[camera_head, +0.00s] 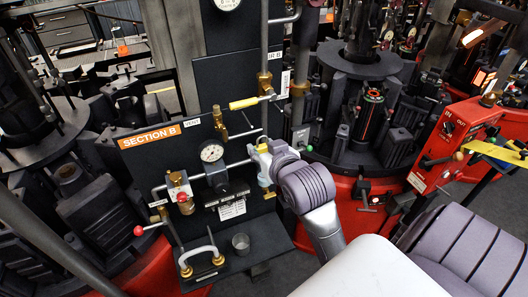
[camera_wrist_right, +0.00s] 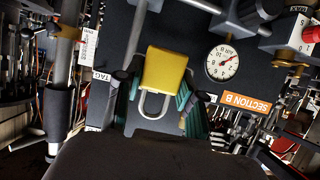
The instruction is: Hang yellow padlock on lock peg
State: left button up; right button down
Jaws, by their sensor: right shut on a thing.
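The yellow padlock (camera_wrist_right: 165,70) is in my right gripper, between its fingers with teal pads. Its grey U-shaped shackle (camera_wrist_right: 155,105) points down in the right wrist view, toward my wrist. In the head view my right gripper (camera_head: 264,165) is in front of the dark panel, right of the pressure gauge, and mostly hides the padlock. The panel shows close behind the padlock in the wrist view. I cannot make out the lock peg clearly; it may be behind my gripper. My left gripper is not in view.
The dark panel (camera_head: 237,75) carries a round gauge (camera_head: 212,153), a yellow-handled valve (camera_head: 244,103) and white tags (camera_head: 232,209). A red control box (camera_head: 447,145) stands at right.

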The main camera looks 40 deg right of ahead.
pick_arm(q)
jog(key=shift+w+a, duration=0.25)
pick_arm(e)
jog(key=shift+w+d+f, duration=0.2)
jog(key=shift+w+d, duration=0.1)
jog(key=shift+w, duration=1)
jog(key=shift+w+d+f, duration=0.15)
jog(key=shift+w+d, duration=0.1)
jog(key=shift+w, duration=1.1)
jog(key=shift+w+d+f, duration=0.2)
jog(key=shift+w+d, duration=0.1)
jog(key=shift+w, duration=1)
jog(key=c, duration=0.7)
grip_release()
jog(key=shift+o, duration=0.3)
jog(key=shift+w, duration=0.1)
jog(key=shift+a, duration=0.1)
